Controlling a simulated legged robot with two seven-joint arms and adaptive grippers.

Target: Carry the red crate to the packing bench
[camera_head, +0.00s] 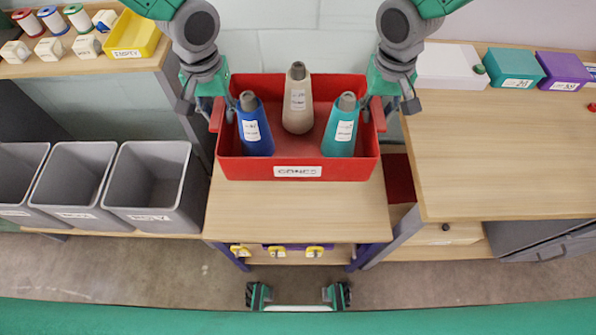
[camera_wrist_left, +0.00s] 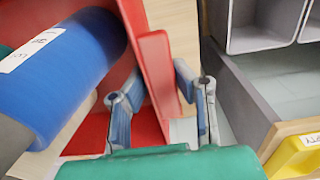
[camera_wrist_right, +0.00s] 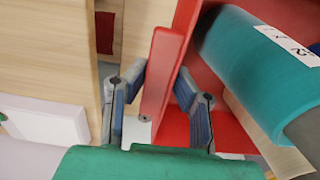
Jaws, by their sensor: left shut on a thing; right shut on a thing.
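The red crate (camera_head: 232,168) is upright in the middle of the head view, with a white label on its front. It holds a blue cone (camera_head: 256,138), a beige cone (camera_head: 297,112) and a teal cone (camera_head: 339,136). My left gripper (camera_head: 214,112) is shut on the crate's left side handle, seen close up in the left wrist view (camera_wrist_left: 158,84). My right gripper (camera_head: 381,110) is shut on the right side handle, seen in the right wrist view (camera_wrist_right: 160,84). A wooden-topped table (camera_head: 296,212) lies below the crate; whether they touch is unclear. No label marks the packing bench.
Several grey bins (camera_head: 158,172) stand left of the table. A higher wooden bench (camera_head: 505,150) on the right carries a white box (camera_head: 449,66), a teal box (camera_head: 515,68) and a purple box (camera_head: 562,70). A yellow tray (camera_head: 133,36) and spools sit on the upper-left shelf.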

